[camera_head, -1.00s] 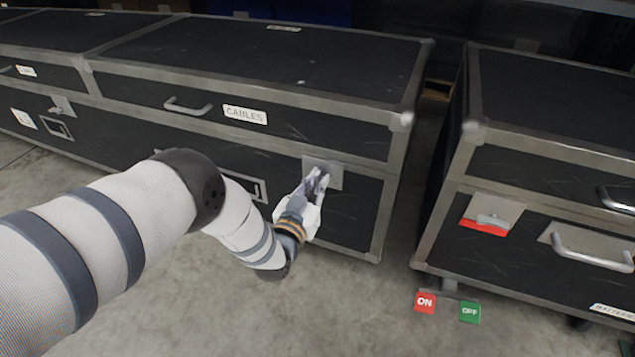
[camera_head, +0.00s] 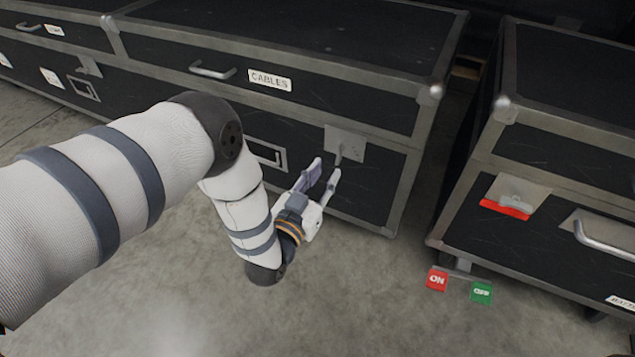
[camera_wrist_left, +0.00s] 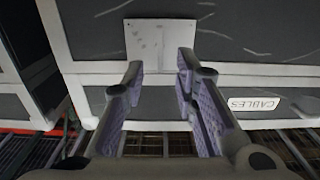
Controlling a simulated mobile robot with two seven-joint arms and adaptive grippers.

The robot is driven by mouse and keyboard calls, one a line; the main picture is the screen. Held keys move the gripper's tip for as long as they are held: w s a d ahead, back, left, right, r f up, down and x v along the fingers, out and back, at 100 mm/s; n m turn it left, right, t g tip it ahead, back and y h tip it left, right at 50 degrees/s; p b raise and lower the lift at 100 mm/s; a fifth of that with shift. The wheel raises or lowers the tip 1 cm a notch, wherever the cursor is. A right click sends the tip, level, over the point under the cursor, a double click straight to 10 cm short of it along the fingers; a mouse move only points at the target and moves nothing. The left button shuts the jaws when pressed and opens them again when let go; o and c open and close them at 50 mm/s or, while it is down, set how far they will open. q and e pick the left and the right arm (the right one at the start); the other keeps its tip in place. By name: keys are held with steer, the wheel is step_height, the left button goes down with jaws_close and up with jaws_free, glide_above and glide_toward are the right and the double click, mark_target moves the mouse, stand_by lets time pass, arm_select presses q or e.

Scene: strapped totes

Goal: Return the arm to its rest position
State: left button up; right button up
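My left gripper (camera_head: 326,170) is open and empty in front of the black CABLES case (camera_head: 360,188). Its two fingers are spread, a little below and in front of the square metal latch plate (camera_head: 345,143) on the case front. In the left wrist view, the open fingers (camera_wrist_left: 159,72) point at the latch plate (camera_wrist_left: 158,42), with nothing between them. My left arm (camera_head: 90,190) reaches in from the left and bends down at the elbow. My right gripper is in neither view.
A second black case (camera_head: 565,110) with a red-marked latch (camera_head: 505,208) stands at the right, across a narrow gap. A red ON tag (camera_head: 437,279) and a green OFF tag (camera_head: 481,292) show below it. The grey floor (camera_head: 370,300) before the cases is clear.

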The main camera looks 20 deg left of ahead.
arm_select(q)
steer(key=s, duration=0.4)
steer(key=shift+a, duration=0.1)
